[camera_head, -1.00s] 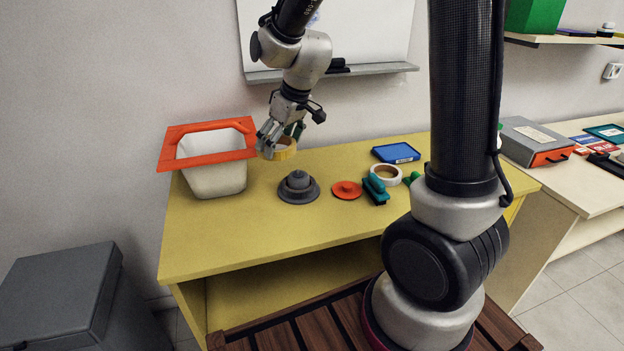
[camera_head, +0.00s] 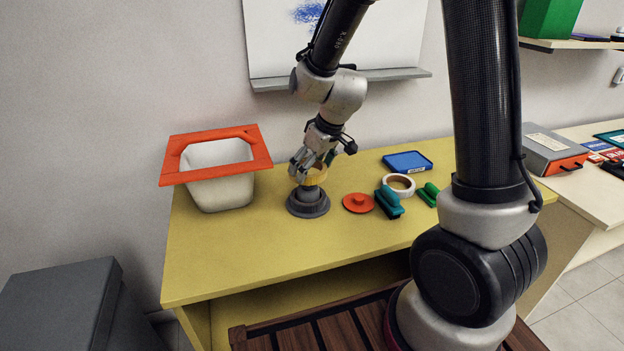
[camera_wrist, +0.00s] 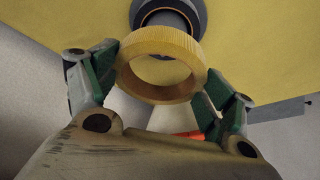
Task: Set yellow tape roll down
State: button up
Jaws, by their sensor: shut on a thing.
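The yellow tape roll (camera_head: 314,178) is held in my gripper (camera_head: 312,170) above the yellow table. In the wrist view the yellow tape roll (camera_wrist: 160,52) sits between the two green-padded fingers of my gripper (camera_wrist: 160,85), gripped across its outer sides. The dark grey round stand (camera_head: 308,204) with a stepped hub is right below the roll in the head view. In the wrist view the grey stand (camera_wrist: 168,8) shows just beyond the roll's far rim, partly cut off. I cannot tell whether the roll touches the stand's hub.
A white bin with an orange rim (camera_head: 262,163) stands at the left. Right of the stand are a red disc (camera_head: 358,203), a teal-handled brush (camera_head: 388,203), a white tape roll (camera_head: 398,179), a green-handled item (camera_head: 429,195) and a blue box (camera_head: 407,161). The table's front left is clear.

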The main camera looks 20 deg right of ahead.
aim_at(311, 188)
jog(key=shift+f, duration=1.95)
jog(key=shift+f, duration=0.1)
jog(key=shift+f, duration=0.5)
jog(key=o, duration=0.9)
jog(key=shift+o, duration=0.2)
